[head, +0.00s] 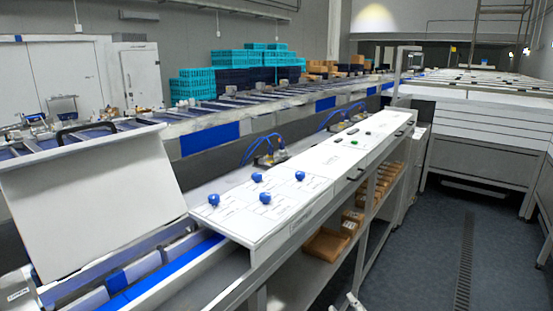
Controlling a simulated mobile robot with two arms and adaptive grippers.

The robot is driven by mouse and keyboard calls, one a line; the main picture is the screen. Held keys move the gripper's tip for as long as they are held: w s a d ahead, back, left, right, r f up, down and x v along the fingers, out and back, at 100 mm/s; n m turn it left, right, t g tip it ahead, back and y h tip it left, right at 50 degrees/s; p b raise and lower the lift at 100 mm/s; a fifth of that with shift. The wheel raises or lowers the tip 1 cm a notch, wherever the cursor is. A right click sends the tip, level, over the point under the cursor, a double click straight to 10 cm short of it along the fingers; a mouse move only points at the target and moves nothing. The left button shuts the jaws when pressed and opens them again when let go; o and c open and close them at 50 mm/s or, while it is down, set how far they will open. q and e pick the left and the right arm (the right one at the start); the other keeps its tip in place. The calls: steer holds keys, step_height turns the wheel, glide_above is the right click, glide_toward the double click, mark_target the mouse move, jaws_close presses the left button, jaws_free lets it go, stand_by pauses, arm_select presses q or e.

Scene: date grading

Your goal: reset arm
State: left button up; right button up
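The long white control panel (290,215) of the grading line runs from the lower middle towards the back right. Several blue knobs (257,177) sit on its near part. No dates can be made out.
A tilted white board (90,200) with a black handle stands at left. Shelves under the panel hold brown boxes (325,244). Teal crates (192,84) are stacked behind the conveyor (210,144). The dark floor (425,245) at right is clear, with a drain grate.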

steer(key=s+d+f+m+g, duration=0.25)
steer(key=s+f, duration=0.35)
steer(key=s, duration=0.3)
steer(key=s+d+f+m+g, duration=0.1)
steer(key=s+f+g, duration=0.35)
steer(key=s, duration=0.45)
steer(key=s+d+f+m+g, duration=0.25)
steer(key=s+f, duration=0.35)
steer(key=s, duration=0.3)
step_height(320, 180, down, 35)
steer(key=s+g+b, duration=0.2)
steer(key=g+b, duration=0.1)
steer(key=b, duration=0.5)
steer(key=s+d+f+b, duration=0.1)
steer(key=s+f+b, duration=0.2)
steer(key=s+f, duration=0.5)
steer(key=s+d+f+b, duration=0.1)
steer(key=s+f+b, duration=0.2)
steer(key=s+f, duration=0.5)
step_height(320, 180, down, 6)
steer(key=shift+s+d+f+n+g, duration=0.15)
steer(key=shift+n+g, duration=0.2)
steer(key=shift+n, duration=0.05)
